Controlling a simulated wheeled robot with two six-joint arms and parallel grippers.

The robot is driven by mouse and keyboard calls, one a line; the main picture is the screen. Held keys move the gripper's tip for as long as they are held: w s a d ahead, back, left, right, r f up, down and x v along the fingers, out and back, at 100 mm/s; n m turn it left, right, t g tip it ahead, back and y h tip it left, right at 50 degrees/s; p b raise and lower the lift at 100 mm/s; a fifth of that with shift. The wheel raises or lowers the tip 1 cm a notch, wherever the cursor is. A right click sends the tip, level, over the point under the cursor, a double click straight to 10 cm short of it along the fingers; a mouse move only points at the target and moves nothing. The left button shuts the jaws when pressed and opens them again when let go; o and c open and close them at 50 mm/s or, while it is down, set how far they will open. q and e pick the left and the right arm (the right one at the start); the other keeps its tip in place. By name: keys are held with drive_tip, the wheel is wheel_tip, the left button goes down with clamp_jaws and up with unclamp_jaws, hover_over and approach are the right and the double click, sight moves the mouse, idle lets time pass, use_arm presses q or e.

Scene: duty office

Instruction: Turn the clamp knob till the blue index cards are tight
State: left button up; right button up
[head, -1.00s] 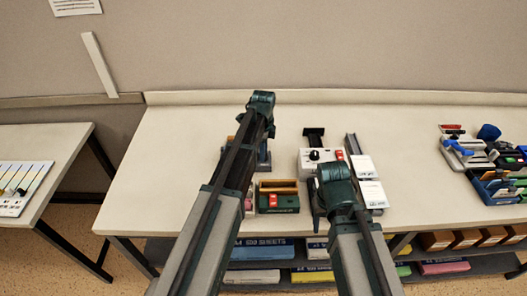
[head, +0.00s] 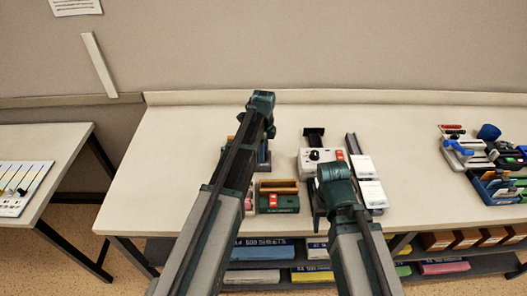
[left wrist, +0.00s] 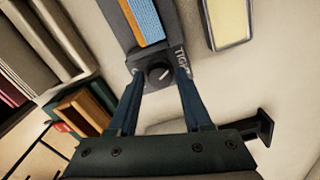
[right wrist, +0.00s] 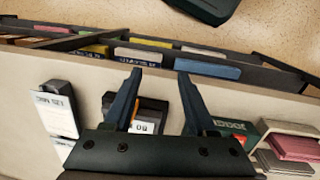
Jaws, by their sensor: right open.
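The clamp (left wrist: 176,45) shows in the left wrist view as a dark holder with the blue index cards (left wrist: 147,22) standing in it beside a wood-coloured strip. Its round black knob (left wrist: 159,74) has a white pointer line, with lettering starting "TIG" to its right. My left gripper (left wrist: 160,76) has one finger on each side of the knob, with small gaps visible. In the head view the clamp (head: 264,158) is partly hidden behind my left arm. My right gripper (right wrist: 159,74) is open and empty near the table's front edge.
A green box (head: 279,203) stands in front of the clamp. A white device with a black knob and red switch (head: 318,161) and white card stacks (head: 371,193) are to the right. Trays and tools (head: 495,170) fill the right end. The back of the table (head: 370,120) is clear.

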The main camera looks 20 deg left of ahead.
use_arm(q)
wheel_tip(320, 180, up, 14)
drive_tip(key=p, duration=1.3)
drive_tip(key=shift+p, duration=0.4)
drive_tip(key=shift+f, duration=0.15)
drive_tip(key=s+d+f+n+b, duration=0.1)
drive_tip(key=s+d, duration=0.1)
drive_tip(key=s, duration=0.1)
drive_tip(key=s+d+f+n+b, duration=0.2)
drive_tip(key=s+d, duration=0.1)
drive_tip(key=s, duration=0.1)
drive_tip(key=s+d+f+n+b, duration=0.2)
drive_tip(key=s, duration=0.1)
drive_tip(key=shift+s+d+f+y, duration=0.15)
drive_tip(key=shift+d+f+y, duration=0.05)
drive_tip(key=shift+d+y, duration=0.1)
drive_tip(key=s+d+f+n+b, duration=0.2)
drive_tip(key=s+n+b, duration=0.1)
drive_tip(key=s, duration=0.4)
drive_tip(key=s+d+f+n+b, duration=0.3)
drive_tip(key=s+n, duration=0.3)
drive_tip(key=shift+s+d+f+y, duration=0.25)
drive_tip(key=shift+s+d+y, duration=0.05)
drive_tip(key=shift+s, duration=0.1)
